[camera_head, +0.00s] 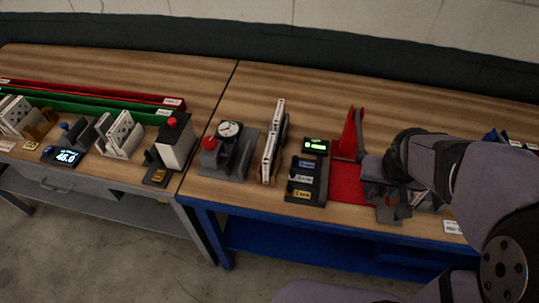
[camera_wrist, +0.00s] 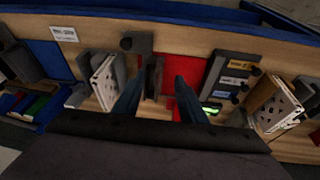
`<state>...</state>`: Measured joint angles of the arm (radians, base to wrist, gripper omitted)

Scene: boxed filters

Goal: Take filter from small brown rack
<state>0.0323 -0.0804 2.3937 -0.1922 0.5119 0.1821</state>
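My gripper (camera_wrist: 157,95) is open, its two dark fingers spread apart in the wrist view. It hangs over the right table near the red mat (camera_wrist: 181,72), with a dark upright fixture (camera_wrist: 152,76) showing between the fingers. In the head view, a small brown rack (camera_head: 42,126) stands on the left table, beside white dotted filters (camera_head: 14,114). In the wrist view, another white dotted filter (camera_wrist: 279,109) stands at the right against a brownish holder (camera_wrist: 262,92). I cannot tell whether this holder is the task's rack. My gripper is apart from these filters.
A red upright bracket (camera_head: 350,135), a dark panel with labelled slots (camera_head: 306,180) and a gauge fixture (camera_head: 228,145) stand on the right table. White filters (camera_head: 272,145) stand between gauge and panel. Bare wood (camera_head: 300,95) lies behind them.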

